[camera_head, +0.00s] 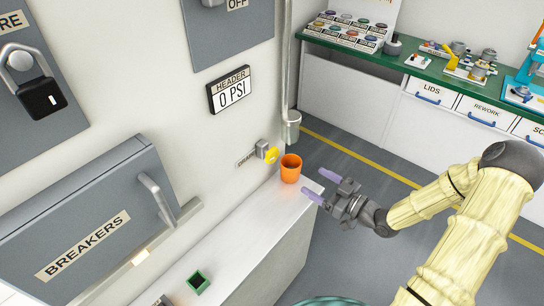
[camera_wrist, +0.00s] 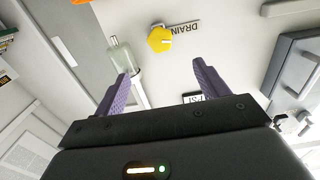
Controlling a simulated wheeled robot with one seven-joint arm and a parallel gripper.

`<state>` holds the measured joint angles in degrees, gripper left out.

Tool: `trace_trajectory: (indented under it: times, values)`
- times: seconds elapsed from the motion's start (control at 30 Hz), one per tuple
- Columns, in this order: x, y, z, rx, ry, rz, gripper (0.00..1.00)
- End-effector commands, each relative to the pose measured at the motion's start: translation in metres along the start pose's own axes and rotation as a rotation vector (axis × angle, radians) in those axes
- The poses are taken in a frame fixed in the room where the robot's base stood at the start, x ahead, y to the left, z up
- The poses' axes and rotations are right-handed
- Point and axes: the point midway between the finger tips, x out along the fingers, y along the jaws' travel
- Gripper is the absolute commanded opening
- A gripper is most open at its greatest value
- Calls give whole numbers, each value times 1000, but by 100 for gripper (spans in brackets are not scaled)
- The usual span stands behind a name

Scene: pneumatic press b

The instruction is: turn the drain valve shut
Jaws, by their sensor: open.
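The drain valve has a yellow knob (camera_head: 271,155) on a grey body on the white wall, beside a DRAIN label (camera_head: 245,160). In the wrist view the yellow knob (camera_wrist: 160,39) shows ahead of the fingers, with a pale mark on its face. My gripper (camera_head: 321,184) is open and empty, with purple fingers, to the right of the valve and apart from it. In the wrist view the two fingers (camera_wrist: 163,76) stand wide apart with nothing between them.
An orange cup (camera_head: 290,168) stands on the white ledge (camera_head: 262,221) just below the valve. A vertical pipe (camera_head: 287,75) runs down the wall near it. The header display (camera_head: 231,90) reads 0 PSI. A grey breaker box (camera_head: 90,215) with a handle is at left.

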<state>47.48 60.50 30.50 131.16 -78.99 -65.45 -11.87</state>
Motion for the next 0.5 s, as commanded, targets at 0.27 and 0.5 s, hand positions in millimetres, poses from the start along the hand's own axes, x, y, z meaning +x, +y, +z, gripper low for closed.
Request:
trace_trajectory:
  times: [0.27, 0.5]
  values:
    - [13, 0, 0, 1, -2, -2, 73]
    - [51, -1, -1, 2, -2, -3, 73]
